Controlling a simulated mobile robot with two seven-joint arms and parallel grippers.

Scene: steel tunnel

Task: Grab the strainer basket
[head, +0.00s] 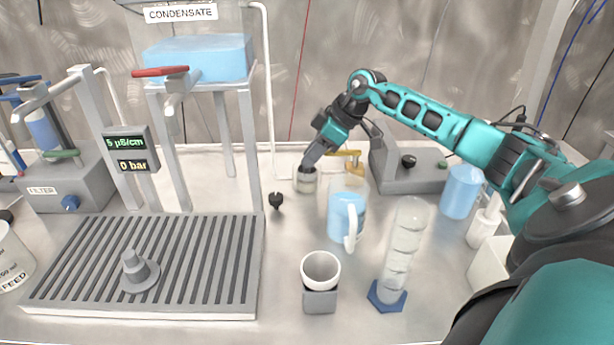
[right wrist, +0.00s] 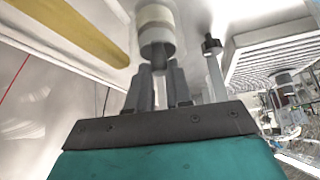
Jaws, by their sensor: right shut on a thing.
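The strainer basket (head: 306,182) looks like a small pale cylinder with a grey band, at the middle of the bench in the head view. In the right wrist view the strainer basket (right wrist: 155,22) shows its cream body, grey collar and short grey stem. My right gripper (head: 309,163) reaches down to it from the upper right. In the right wrist view, the fingers of my right gripper (right wrist: 160,76) are shut on the stem. I cannot tell whether the basket touches the bench. My left gripper is not in view.
A black-knobbed part (head: 276,200) stands close left of the basket. A blue-filled jug (head: 342,217), a white cup (head: 320,269) and a tall clear cylinder (head: 403,243) stand in front. A slatted grey rack (head: 190,255) lies left. A yellow handle (head: 347,153) is behind.

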